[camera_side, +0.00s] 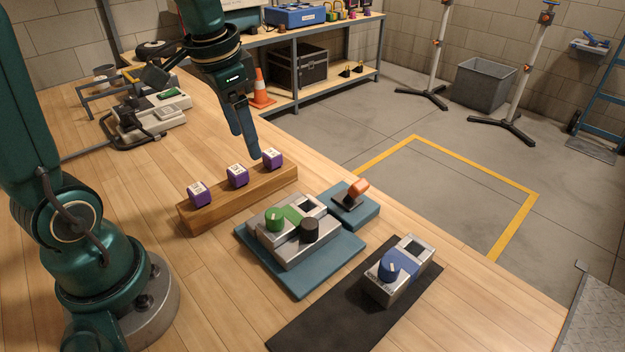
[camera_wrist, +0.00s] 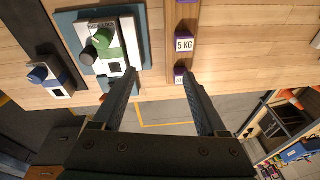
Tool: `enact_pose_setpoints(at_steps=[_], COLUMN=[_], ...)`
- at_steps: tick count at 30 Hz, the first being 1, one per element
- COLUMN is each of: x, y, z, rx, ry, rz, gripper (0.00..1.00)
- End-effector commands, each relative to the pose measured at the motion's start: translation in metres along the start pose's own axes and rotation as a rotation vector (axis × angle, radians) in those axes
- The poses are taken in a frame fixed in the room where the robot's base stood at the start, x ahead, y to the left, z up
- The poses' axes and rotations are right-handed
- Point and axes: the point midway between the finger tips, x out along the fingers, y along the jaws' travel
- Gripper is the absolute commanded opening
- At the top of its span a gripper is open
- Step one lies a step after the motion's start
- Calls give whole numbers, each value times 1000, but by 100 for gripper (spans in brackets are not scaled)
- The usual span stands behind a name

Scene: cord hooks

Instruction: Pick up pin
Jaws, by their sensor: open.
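No part is marked as the pin; an orange-headed piece (camera_side: 358,187) stands tilted on a small teal base (camera_side: 352,208) in the side view, and may be it.
A silver box with green and black knobs (camera_side: 310,230) stands on a teal plate (camera_side: 302,287). A blue-knobbed box (camera_side: 401,268) stands on a black mat (camera_side: 320,325). The table's far edge lies beyond.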

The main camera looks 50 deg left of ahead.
Motion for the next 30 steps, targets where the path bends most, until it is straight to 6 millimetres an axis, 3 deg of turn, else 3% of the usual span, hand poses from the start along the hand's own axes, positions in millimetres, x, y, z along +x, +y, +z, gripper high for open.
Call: enact_pose_setpoints(at_steps=[3, 9, 24, 30], x=[26, 54, 104, 110], y=[-24, -44, -42, -42], z=[-1, 9, 23, 24], rx=[-49, -125, -147, -147], ry=[-84, -168, -190, -187], rz=[29, 66, 78, 76], gripper=[75, 75, 75, 75])
